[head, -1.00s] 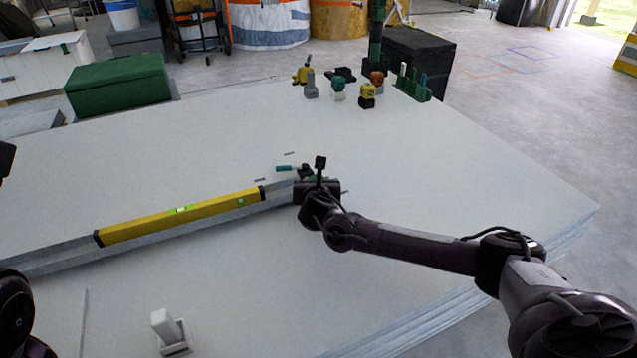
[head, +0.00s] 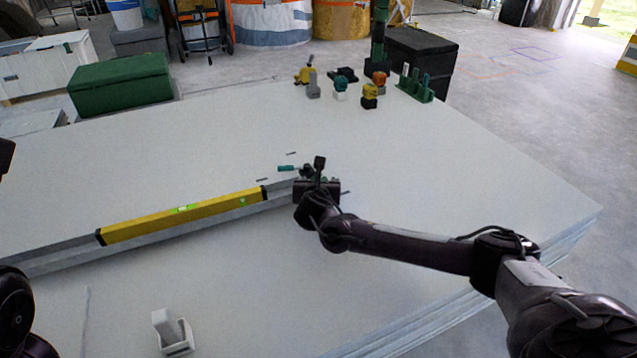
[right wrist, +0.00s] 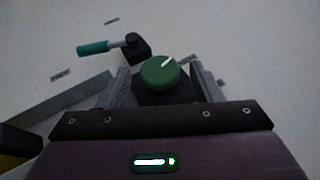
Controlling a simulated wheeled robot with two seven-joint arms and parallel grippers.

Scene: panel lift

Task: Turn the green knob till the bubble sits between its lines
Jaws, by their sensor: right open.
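The green knob (right wrist: 160,73) shows in the right wrist view, with a white pointer mark on its top directed up and right. It sits on a dark block. My right gripper (right wrist: 163,88) is open, with one finger on each side of the knob and its block; I cannot tell whether either touches. In the head view my right gripper (head: 310,177) hides the knob at the right end of the rail. The yellow level (head: 185,216) lies along the rail. Its bright green vial (head: 183,208) is too small to tell where the bubble sits.
A teal-handled lever (right wrist: 97,47) stands just beyond the knob. A white holder (head: 173,332) is at the front of the white panel stack (head: 430,190). Several small tools and a green rack (head: 416,86) stand at the back. The panel's middle right is clear.

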